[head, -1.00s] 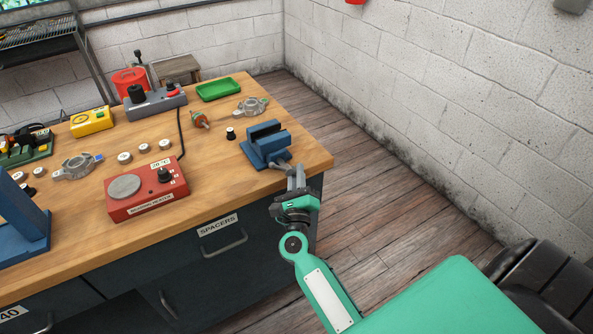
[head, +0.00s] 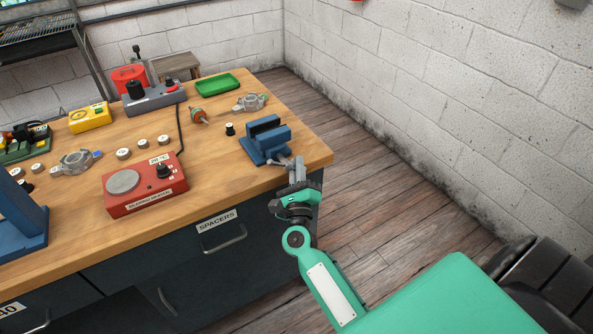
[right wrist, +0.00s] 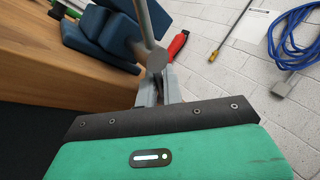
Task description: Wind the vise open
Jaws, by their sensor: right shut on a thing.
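The blue vise (head: 262,152) stands at the near right corner of the wooden workbench, with a gap between its jaws. Its grey handle (head: 284,160) is on the side facing me. My right gripper (head: 297,171) is at the handle, shut on it, just past the bench edge. In the right wrist view, the vise (right wrist: 108,35) is at upper left. The grey handle bar (right wrist: 144,18) runs down to a round end at the fingers (right wrist: 158,90), which partly hide the grip. My left gripper is not in view.
A red bearing heater (head: 145,195) sits left of the vise. A small black-and-white part (head: 230,129) is close behind it, with a grey alternator housing (head: 250,103) and green tray (head: 217,85) farther back. The floor right of the bench is clear.

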